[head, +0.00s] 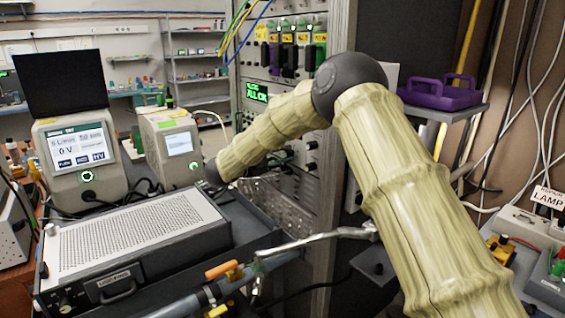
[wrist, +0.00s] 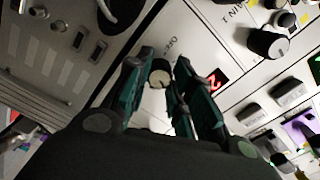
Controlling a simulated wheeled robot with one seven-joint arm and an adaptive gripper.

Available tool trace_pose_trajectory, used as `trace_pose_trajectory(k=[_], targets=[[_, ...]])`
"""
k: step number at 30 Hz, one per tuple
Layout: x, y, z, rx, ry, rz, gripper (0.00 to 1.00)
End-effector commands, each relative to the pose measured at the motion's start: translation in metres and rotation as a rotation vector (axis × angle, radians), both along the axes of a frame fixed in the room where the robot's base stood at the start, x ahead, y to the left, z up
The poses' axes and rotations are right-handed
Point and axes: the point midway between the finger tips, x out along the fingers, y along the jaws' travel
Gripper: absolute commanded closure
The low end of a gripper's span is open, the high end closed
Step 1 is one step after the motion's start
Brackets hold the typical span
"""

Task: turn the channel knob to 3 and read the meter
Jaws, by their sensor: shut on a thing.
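In the wrist view, the fingers of my gripper (wrist: 164,62) are on either side of a small round knob (wrist: 159,79) with a pale face and a dark mark. My gripper is shut on this knob. A small red display (wrist: 217,81) beside it shows a tilted digit that looks like a 2. Which screen is the meter is not clear.
The rack (head: 312,180) carries several modules and a green text display (head: 257,94). A bench instrument (head: 74,150) shows 0 V at left, beside a smaller screened box (head: 170,145). A perforated-top unit (head: 135,235) fills the front left. More knobs (wrist: 268,43) crowd the panel.

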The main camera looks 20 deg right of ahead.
Motion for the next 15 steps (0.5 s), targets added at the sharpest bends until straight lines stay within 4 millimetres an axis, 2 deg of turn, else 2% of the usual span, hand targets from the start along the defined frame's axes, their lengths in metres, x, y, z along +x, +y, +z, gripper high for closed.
trace_pose_trajectory(k=[1, 15], targets=[[-0.0010, 0.0021, -0.0060, 0.005, -0.002, 0.002, 1.00], [-0.0009, 0.0020, -0.0045, 0.013, -0.024, 0.002, 1.00]])
